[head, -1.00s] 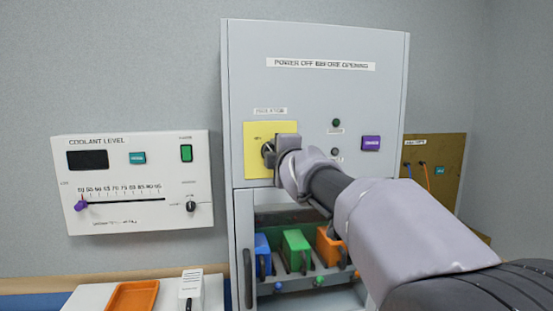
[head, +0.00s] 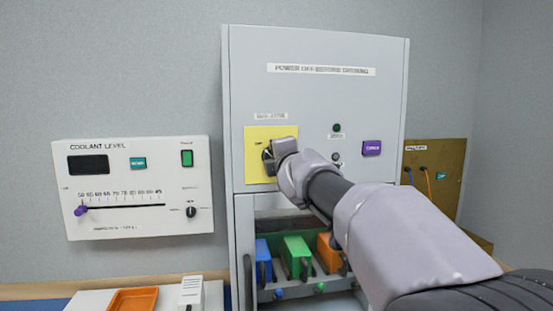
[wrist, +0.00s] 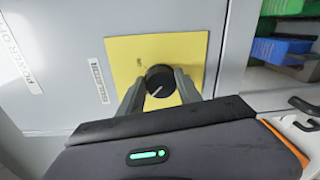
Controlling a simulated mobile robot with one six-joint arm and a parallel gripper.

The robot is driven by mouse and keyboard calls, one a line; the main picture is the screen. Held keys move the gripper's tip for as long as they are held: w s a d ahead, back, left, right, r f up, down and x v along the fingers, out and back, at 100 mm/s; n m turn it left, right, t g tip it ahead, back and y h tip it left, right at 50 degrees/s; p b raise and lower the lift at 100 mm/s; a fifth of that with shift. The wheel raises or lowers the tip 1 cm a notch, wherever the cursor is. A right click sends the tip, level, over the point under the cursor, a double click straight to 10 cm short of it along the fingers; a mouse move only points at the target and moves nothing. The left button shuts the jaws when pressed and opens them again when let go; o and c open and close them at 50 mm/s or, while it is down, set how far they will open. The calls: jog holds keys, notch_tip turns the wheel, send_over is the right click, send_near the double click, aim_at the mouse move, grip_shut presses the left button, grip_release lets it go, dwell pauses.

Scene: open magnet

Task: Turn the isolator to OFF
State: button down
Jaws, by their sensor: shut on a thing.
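The isolator is a black round knob (wrist: 160,80) with a pale pointer line, on a yellow plate (head: 256,142) on the grey cabinet's front. In the wrist view the yellow plate (wrist: 190,50) fills the middle. My gripper (wrist: 160,88) has one finger on each side of the knob and is shut on it. In the head view my gripper (head: 271,157) is at the plate and hides most of the knob. The plate's small lettering is too blurred to read, so I cannot tell which mark the pointer faces.
The grey cabinet (head: 300,100) bears a purple button (head: 371,148) and small round lamps right of the plate. Below is an open bay with blue, green (head: 297,256) and orange blocks. A white coolant panel (head: 140,220) hangs at left. An orange tray (head: 134,299) lies below it.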

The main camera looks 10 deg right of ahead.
jog(key=c, duration=0.8)
grip_release()
jog(key=s, duration=1.1)
jog(key=s+r, duration=0.1)
jog(key=s, duration=0.5)
jog(key=shift+s+p, duration=0.2)
jog(key=shift+p, duration=0.1)
jog(key=shift+f, duration=0.1)
jog(key=s+d+f+m+g+h+b, duration=0.1)
jog(key=s+f+m+g, duration=0.2)
jog(key=s+f+m, duration=0.6)
jog(key=s+d+f+m+g+h+b, duration=0.15)
jog(key=s+f+m+g, duration=0.25)
jog(key=f+m, duration=0.55)
jog(key=s+a+f+m+g+y, duration=0.1)
jog(key=s+a+f+m, duration=0.1)
jog(key=s+f, duration=0.2)
jog(key=s+a+f+m+g+y, duration=0.2)
jog(key=s+f, duration=0.2)
jog(key=f, duration=0.2)
jog(key=s+a+f+m+g+y+b, duration=0.1)
jog(key=s+a+f+m, duration=0.1)
jog(key=s+f, duration=0.3)
jog(key=shift+a+f+g+y, duration=0.2)
jog(key=shift+a+g+y, duration=0.1)
jog(key=shift+a, duration=0.3)
